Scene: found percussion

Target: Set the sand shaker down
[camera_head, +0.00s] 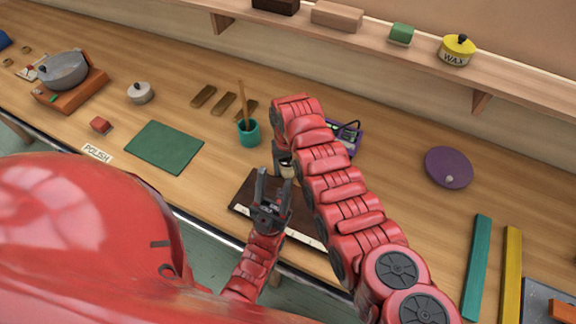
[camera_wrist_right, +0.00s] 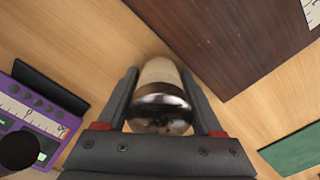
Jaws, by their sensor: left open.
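The sand shaker (camera_wrist_right: 160,95) has a pale cream end and a shiny dark, glassy end. It sits between the fingers of my right gripper (camera_wrist_right: 162,112), which looks shut on it. In the head view the shaker (camera_head: 288,168) shows small beneath my right wrist, just behind the dark board (camera_head: 243,192). Bare wood lies around it in the wrist view. I cannot tell whether it touches the table. My left gripper (camera_head: 274,180) is open and empty, fingers up, over the dark board and in front of the shaker. My right arm hides part of the area.
A purple device (camera_head: 350,138) stands behind my right arm. A teal cup (camera_head: 248,132) with a stick stands left of the shaker. A green mat (camera_head: 164,147) lies further left. A purple disc (camera_head: 448,168) lies right, with clear table around it.

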